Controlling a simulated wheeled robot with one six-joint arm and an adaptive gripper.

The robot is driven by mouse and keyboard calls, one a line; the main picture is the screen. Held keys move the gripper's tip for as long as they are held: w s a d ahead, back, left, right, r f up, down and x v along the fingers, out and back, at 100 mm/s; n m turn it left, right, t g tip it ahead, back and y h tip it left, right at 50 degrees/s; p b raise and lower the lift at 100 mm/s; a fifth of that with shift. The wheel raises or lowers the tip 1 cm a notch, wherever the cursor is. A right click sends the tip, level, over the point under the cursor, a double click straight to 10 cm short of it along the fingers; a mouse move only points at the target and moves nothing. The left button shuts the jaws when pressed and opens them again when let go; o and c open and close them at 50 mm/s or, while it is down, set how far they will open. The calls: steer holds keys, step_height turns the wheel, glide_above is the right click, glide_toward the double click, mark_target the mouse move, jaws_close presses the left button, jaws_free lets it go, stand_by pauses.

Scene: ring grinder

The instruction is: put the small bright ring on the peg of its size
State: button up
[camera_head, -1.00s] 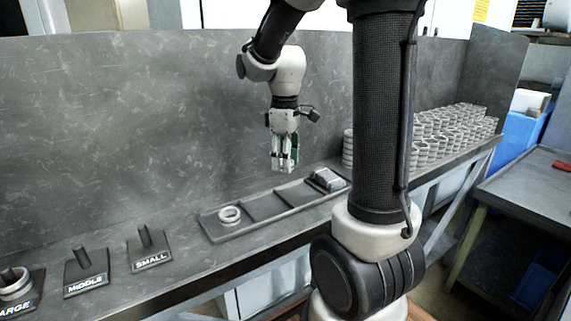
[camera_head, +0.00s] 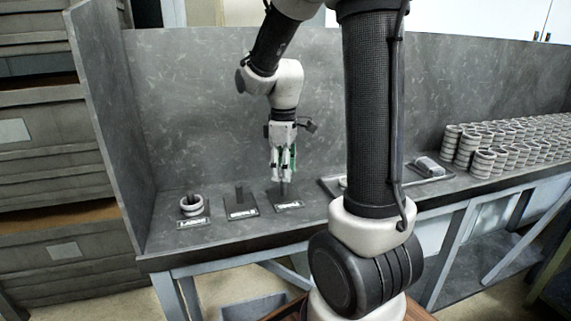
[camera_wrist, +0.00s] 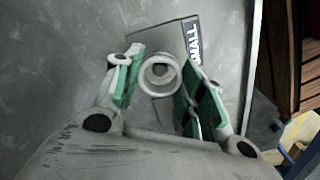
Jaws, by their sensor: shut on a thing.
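My gripper (camera_head: 283,172) points down above the small peg stand (camera_head: 289,206), and its peg shows just under the fingertips. In the wrist view the green-padded fingers (camera_wrist: 160,82) are shut on a small bright ring (camera_wrist: 160,73). The stand's plate with its SMALL label (camera_wrist: 194,43) lies behind the ring. I cannot tell whether the ring is around the peg or above it. The middle peg stand (camera_head: 241,212) is bare. The large peg stand (camera_head: 194,222) carries a bright ring (camera_head: 191,205).
Stacked rings (camera_head: 490,158) fill the bench's right. Grey walls stand behind and left.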

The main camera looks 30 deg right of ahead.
mark_target(284, 194)
steer(key=shift+f, duration=2.3)
steer(key=shift+f, duration=0.5)
steer(key=o, duration=0.8)
steer(key=shift+c, duration=0.2)
steer(key=shift+r, duration=5.5)
